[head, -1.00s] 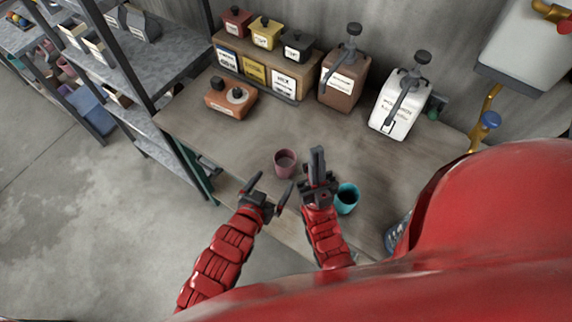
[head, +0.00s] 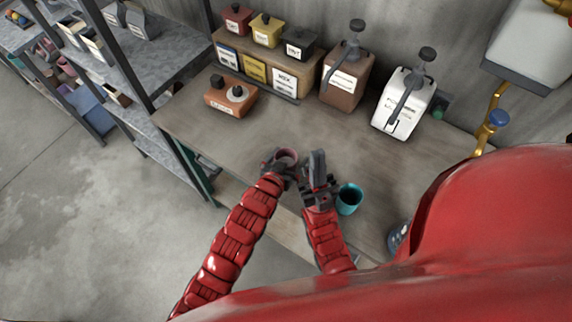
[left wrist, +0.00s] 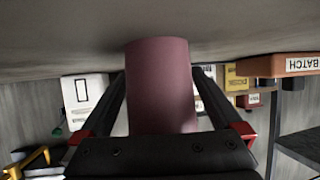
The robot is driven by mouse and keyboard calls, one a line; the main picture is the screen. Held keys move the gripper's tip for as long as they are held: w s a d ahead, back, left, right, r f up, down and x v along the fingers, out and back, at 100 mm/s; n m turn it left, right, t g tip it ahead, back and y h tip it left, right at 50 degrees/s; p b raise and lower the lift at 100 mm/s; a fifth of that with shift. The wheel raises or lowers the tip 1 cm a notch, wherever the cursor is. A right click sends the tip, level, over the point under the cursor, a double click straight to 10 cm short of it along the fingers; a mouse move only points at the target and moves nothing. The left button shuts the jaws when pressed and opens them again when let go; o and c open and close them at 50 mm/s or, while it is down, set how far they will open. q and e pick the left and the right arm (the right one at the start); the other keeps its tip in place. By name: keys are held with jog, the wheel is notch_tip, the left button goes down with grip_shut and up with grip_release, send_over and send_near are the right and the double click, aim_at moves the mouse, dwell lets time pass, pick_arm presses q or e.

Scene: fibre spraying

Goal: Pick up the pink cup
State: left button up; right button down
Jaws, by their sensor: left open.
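The pink cup (head: 289,155) stands on the workbench (head: 220,140), partly hidden behind my left gripper (head: 282,161) in the head view. In the left wrist view the cup (left wrist: 160,85) fills the middle, between the two dark fingers of my left gripper (left wrist: 161,75). The fingers are open, one on each side of the cup; I cannot tell whether either touches it. My right gripper (head: 318,165) is just right of the cup, between it and a teal cup. Its fingers are seen edge-on, so their opening is unclear.
The teal cup (head: 349,198) stands close to the right gripper. An orange box (head: 230,96), a brown dispenser (head: 345,75) and a white dispenser (head: 403,102) stand farther back. A shelf rack (head: 150,60) is at left. The bench middle is clear.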

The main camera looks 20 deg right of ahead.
pick_arm(q)
jog(key=shift+w+d+f, duration=0.1)
jog(key=shift+w+f, duration=0.05)
jog(key=c, duration=1.3)
